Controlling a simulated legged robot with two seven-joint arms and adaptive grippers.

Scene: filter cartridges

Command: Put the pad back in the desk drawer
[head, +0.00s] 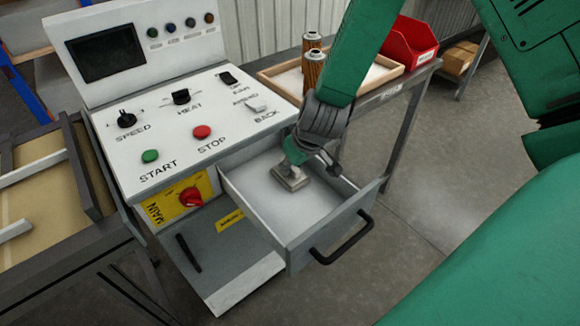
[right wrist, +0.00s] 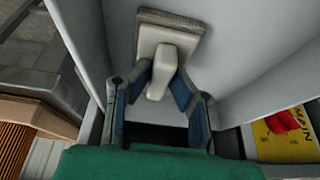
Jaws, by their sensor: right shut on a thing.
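The pad (head: 291,181) is a small grey-beige block with a raised grip, inside the open desk drawer (head: 327,233). It is near the drawer's inner left side, low over or on the floor; I cannot tell whether it touches. My right gripper (head: 298,158) reaches down into the drawer from above and is shut on the pad's grip. In the right wrist view the blue-lined fingers (right wrist: 160,88) stand on both sides of the grip of the pad (right wrist: 168,27). The drawer is pulled out, with a black handle (head: 342,240) on its front. My left gripper is not in view.
The control desk (head: 180,115) with buttons and a screen stands behind the drawer. A yellow panel with a red main switch (head: 190,197) is left of it. Behind are a wooden tray (head: 388,74) with filter cartridges (head: 313,68) and a red bin (head: 408,46).

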